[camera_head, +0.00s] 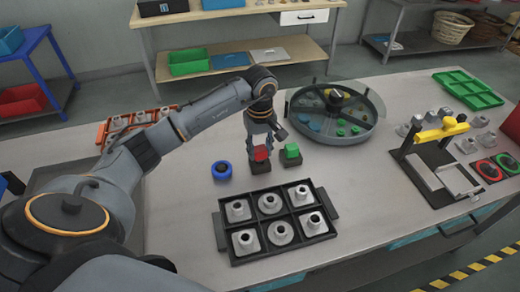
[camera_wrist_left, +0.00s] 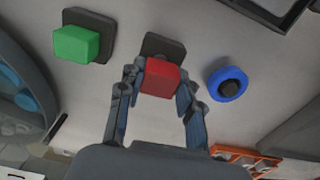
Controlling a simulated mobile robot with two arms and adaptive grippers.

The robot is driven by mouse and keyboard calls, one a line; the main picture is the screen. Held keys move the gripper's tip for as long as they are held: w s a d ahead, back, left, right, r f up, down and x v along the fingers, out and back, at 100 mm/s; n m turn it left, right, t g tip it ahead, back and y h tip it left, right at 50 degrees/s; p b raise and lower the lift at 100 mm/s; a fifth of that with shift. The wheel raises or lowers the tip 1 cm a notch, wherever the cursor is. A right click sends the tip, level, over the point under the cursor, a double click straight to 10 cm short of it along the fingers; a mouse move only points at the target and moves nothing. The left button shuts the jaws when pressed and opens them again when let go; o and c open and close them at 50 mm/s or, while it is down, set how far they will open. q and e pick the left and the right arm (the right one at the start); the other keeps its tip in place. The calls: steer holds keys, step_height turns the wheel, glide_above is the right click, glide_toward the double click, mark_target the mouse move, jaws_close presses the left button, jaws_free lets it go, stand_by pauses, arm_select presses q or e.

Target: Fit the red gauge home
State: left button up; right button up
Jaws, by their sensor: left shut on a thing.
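The red gauge (camera_head: 261,153) is a small red block between the fingers of my left gripper (camera_head: 262,144). The gripper is shut on it, pointing down. The gauge also shows in the left wrist view (camera_wrist_left: 162,79), with a finger on each side. A dark square base (camera_head: 260,168) is directly below the gauge in the head view; its far part shows behind the gauge in the wrist view (camera_wrist_left: 163,45). I cannot tell whether the gauge touches the base or hangs just above it. My right gripper is not in view.
A green block (camera_head: 292,151) stands on a similar dark base to the right. A blue ring (camera_head: 221,169) around a dark post is to the left. A black tray (camera_head: 219,232) with several metal pieces lies in front; a round grey compartmented tray (camera_head: 372,128) stands behind right.

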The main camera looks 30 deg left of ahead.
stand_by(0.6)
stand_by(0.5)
arm_select(q)
steer(key=shift+f+b, duration=0.85)
steer(key=shift+b, duration=0.25)
stand_by(1.9)
steer(key=shift+f+b, duration=0.2)
steer(key=shift+b, duration=0.6)
stand_by(1.9)
steer(key=o, duration=1.2)
steer(key=shift+o, duration=0.2)
